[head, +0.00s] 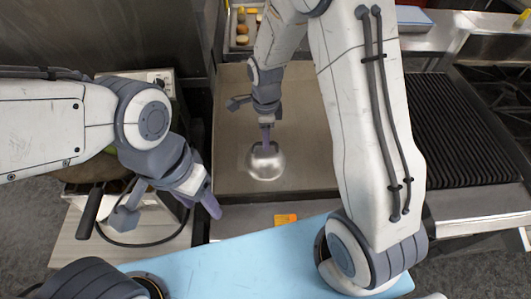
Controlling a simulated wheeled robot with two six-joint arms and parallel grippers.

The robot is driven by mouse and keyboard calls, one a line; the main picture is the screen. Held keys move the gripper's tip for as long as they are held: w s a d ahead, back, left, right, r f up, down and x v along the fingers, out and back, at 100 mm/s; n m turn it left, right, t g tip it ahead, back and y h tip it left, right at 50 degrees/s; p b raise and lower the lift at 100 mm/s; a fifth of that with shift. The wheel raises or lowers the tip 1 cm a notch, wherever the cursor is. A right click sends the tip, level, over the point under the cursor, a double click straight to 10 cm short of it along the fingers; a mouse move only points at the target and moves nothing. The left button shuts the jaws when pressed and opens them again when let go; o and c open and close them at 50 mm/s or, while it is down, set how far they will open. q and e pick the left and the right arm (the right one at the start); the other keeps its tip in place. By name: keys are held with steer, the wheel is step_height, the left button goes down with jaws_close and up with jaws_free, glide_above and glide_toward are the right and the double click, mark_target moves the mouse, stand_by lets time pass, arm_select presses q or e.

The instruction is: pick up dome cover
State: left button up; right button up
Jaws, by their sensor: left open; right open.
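The dome cover (265,165) is a small shiny metal dome resting on the flat steel surface (305,160) in the middle of the head view. My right gripper (254,124) is open and reaches down from above. One of its fingers overlaps the top of the dome in the picture. I cannot tell whether it touches. My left gripper (168,208) is open and empty, apart from the dome, to its lower left. The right wrist and finger hide part of the dome's top.
A black ribbed grill (460,135) lies to the right, beyond my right arm. A tray with small food pieces (241,28) stands at the back. An appliance with a black handle (90,210) is under my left arm. The steel surface around the dome is clear.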

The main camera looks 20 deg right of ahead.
step_height(320, 180, down, 3)
steer(key=shift+f+p, duration=0.15)
steer(key=shift+p, duration=0.15)
jaws_close()
stand_by(1.3)
